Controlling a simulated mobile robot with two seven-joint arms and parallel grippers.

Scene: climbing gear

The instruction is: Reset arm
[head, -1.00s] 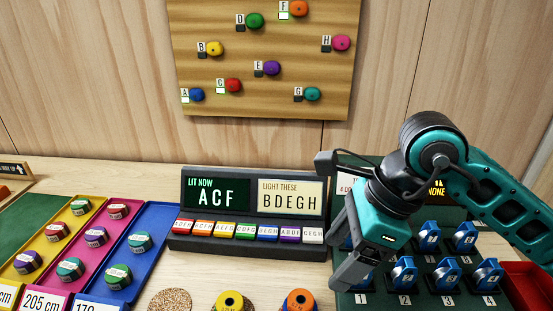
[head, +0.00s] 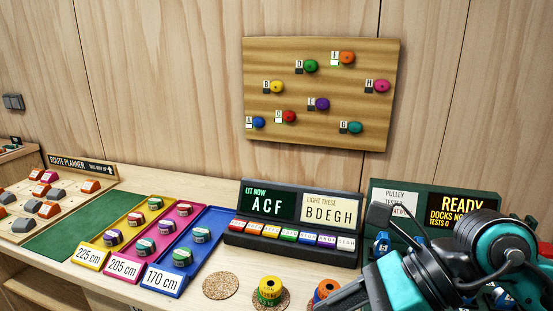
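My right arm comes in at the lower right of the head view. Its gripper (head: 385,290) points left and down, low in the picture in front of the pulley tester (head: 400,196). One dark finger shows near the orange roll, and I cannot tell how far apart the fingers are. No held thing shows. My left gripper is out of view. The button console (head: 300,222) reads "LIT NOW ACF" and "LIGHT THESE BDEGH", with a row of coloured buttons. The climbing board (head: 320,95) on the wall carries lettered holds.
Yellow, pink and blue trays (head: 208,222) hold several tape rolls. A cork coaster (head: 221,285), a yellow roll (head: 270,290) and an orange roll (head: 326,289) are at the front. A route planner (head: 70,190) stands at left. The green mat (head: 70,232) is bare.

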